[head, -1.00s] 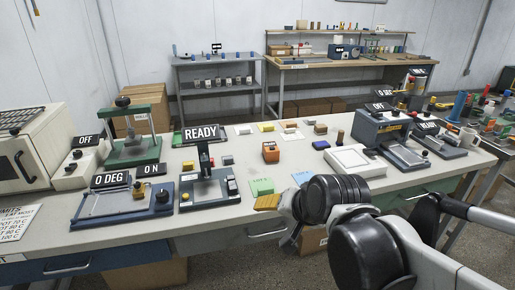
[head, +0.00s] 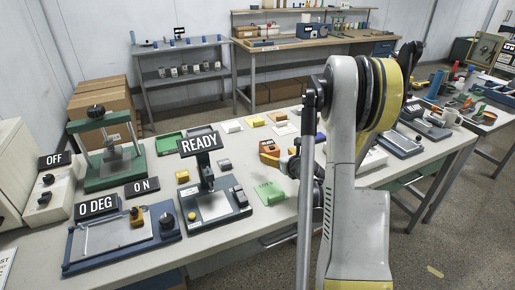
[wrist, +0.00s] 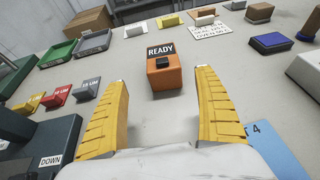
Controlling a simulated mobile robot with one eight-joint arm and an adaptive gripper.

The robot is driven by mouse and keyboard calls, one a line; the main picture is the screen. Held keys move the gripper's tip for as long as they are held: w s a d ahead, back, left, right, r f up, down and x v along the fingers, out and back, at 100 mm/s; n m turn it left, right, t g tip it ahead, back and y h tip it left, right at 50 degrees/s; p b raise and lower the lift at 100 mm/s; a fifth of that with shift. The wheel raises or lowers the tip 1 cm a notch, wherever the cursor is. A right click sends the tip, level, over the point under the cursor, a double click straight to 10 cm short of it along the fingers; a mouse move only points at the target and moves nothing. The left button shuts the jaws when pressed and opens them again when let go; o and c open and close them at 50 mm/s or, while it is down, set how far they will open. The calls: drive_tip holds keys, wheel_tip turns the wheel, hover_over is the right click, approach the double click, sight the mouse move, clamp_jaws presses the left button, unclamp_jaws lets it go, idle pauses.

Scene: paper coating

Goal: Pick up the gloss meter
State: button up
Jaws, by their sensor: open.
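The gloss meter seems to be the small orange box (wrist: 166,82) with a dark top piece and a READY label, on the bench. In the wrist view it appears upright, centred between the tips of my gripper (wrist: 162,76). The yellow fingers are spread wide, with a gap on each side of the box, and hold nothing. How far the tips are from it in depth is hard to tell. In the head view the orange box (head: 268,146) is small and partly covered by my gripper, with my arm rising just to the right.
In the wrist view, red and yellow blocks (wrist: 57,94) and grey and green trays (wrist: 93,43) lie left. A blue pad (wrist: 272,41) lies right and a blue card (wrist: 272,148) near right. A READY-signed device (head: 215,205) stands left of my gripper in the head view.

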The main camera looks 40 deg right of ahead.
sight(269, 148)
drive_tip(key=b+x, duration=0.1)
drive_tip(key=x, duration=0.2)
drive_tip(key=b+x, duration=0.1)
drive_tip(key=x, duration=0.2)
drive_tip(key=b+x, duration=0.1)
drive_tip(key=x, duration=0.3)
drive_tip(key=shift+d+b, duration=0.3)
drive_tip(key=shift+b, duration=0.05)
drive_tip(key=shift+r, duration=0.1)
drive_tip(key=c, duration=1.5)
drive_tip(key=shift+r, duration=0.1)
